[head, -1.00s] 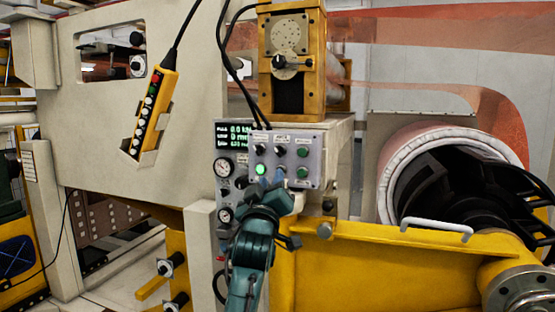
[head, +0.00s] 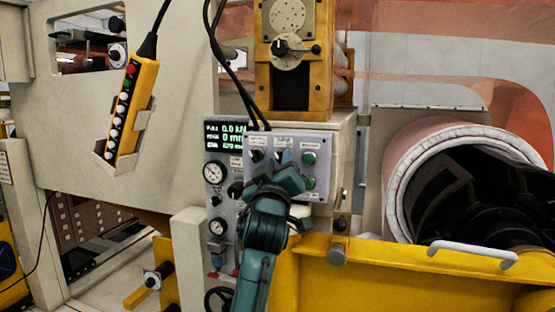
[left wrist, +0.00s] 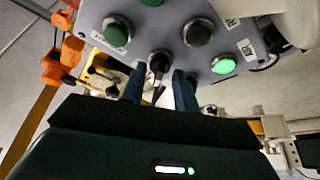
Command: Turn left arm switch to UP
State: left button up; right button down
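A grey control panel (head: 326,166) with black rotary switches and green buttons faces me in the head view. My left gripper (head: 284,160) is right in front of it and hides its middle and lower part. In the left wrist view, one black rotary switch (left wrist: 158,63) shows just beyond the gap between the two blue fingers of my left gripper (left wrist: 159,84). The fingers are apart, one on each side of the line to the switch; I cannot tell whether they touch it. The label of this switch is not readable. My right gripper is not in view.
A lit green button (left wrist: 223,66) and a dark green button (left wrist: 199,33) sit close to the fingers. A display (head: 226,135) and gauges (head: 214,172) are left of the panel.

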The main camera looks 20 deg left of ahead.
pick_arm(q)
jog(key=shift+w+r, duration=0.1)
jog(key=shift+w, duration=0.05)
jog(key=shift+c, duration=0.2)
jog(key=c, duration=0.6)
